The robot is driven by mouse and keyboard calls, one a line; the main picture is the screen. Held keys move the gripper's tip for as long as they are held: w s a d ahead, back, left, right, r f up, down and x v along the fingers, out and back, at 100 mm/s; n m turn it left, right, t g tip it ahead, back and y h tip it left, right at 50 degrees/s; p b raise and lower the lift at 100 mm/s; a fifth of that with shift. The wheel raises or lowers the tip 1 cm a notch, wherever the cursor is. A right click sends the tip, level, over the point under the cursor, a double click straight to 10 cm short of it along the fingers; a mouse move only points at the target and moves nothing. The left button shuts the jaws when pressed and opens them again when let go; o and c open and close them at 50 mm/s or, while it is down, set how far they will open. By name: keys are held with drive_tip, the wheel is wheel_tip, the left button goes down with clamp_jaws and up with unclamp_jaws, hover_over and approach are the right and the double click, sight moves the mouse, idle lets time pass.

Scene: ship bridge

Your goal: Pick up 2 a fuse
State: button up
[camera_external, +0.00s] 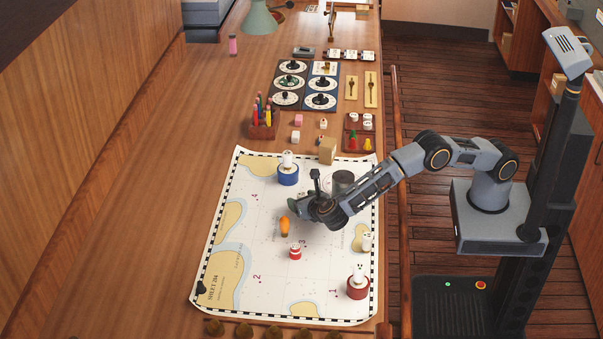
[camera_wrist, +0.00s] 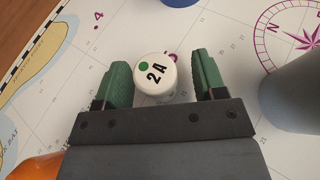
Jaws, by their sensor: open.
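The 2 A fuse (camera_wrist: 155,75) is a white round cap with "2 A" in black and a green dot on top. In the wrist view it stands on the chart between the green fingers of my gripper (camera_wrist: 163,72), with a gap to the right finger and a smaller one to the left. My gripper is open and points down at the chart. In the outside view my gripper (camera_external: 305,204) is low over the middle of the chart; the 2 A fuse cannot be made out there, probably hidden by the gripper.
An orange bulb-shaped thing (camera_external: 285,226) lies close by my gripper, and a dark grey cylinder (camera_external: 343,183) stands behind it. A blue-based piece (camera_external: 288,177), red-and-white fuse-like piece (camera_external: 295,252) and red-based piece (camera_external: 358,288) are on the chart (camera_external: 262,285).

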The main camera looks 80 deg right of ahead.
drive_tip(key=c, duration=1)
drive_tip(key=shift+r, duration=0.1)
